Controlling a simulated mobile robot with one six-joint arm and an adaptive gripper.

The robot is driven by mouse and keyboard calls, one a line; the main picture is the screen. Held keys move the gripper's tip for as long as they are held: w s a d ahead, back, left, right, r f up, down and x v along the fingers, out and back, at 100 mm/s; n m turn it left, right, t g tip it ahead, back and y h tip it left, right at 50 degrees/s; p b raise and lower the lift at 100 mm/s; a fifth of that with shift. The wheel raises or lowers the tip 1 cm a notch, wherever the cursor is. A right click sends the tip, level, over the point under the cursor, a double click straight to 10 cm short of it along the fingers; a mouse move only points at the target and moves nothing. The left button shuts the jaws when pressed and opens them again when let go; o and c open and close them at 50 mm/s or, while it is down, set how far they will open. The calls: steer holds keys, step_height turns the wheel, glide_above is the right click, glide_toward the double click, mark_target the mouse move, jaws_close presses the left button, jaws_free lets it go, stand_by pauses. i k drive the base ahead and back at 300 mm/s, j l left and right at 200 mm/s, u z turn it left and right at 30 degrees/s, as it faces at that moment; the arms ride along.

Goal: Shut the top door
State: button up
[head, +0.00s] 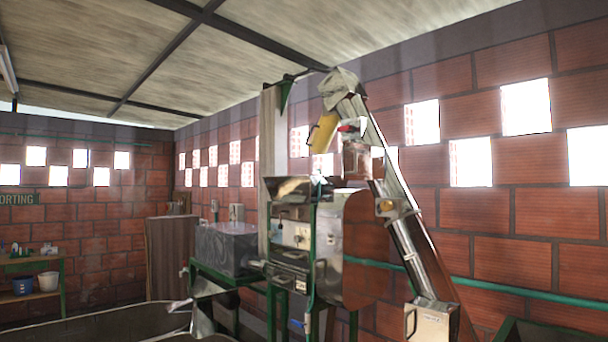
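The elevator (408,240) is a slanted metal conveyor rising from lower right to a grey metal head (339,82) in the head view. A yellow panel (325,131) with a small handle on its left edge sits just below the head. It looks like the top door, swung out and tilted away from the elevator body, so it appears open. A reddish, partly see-through spout (356,160) hangs beside it. The door's hinge and the opening behind it are not clear from here. I see no part of my gripper.
The pulper (293,235) with its green frame stands below the door. A grey box (226,246) is on its left. A lower metal box with a handle (431,320) sits at the elevator's foot. A large basin (95,325) fills the lower left.

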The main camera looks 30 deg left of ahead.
mark_target(356, 158)
steer(key=u, duration=0.85)
steer(key=i+z, duration=0.1)
steer(key=i, duration=0.4)
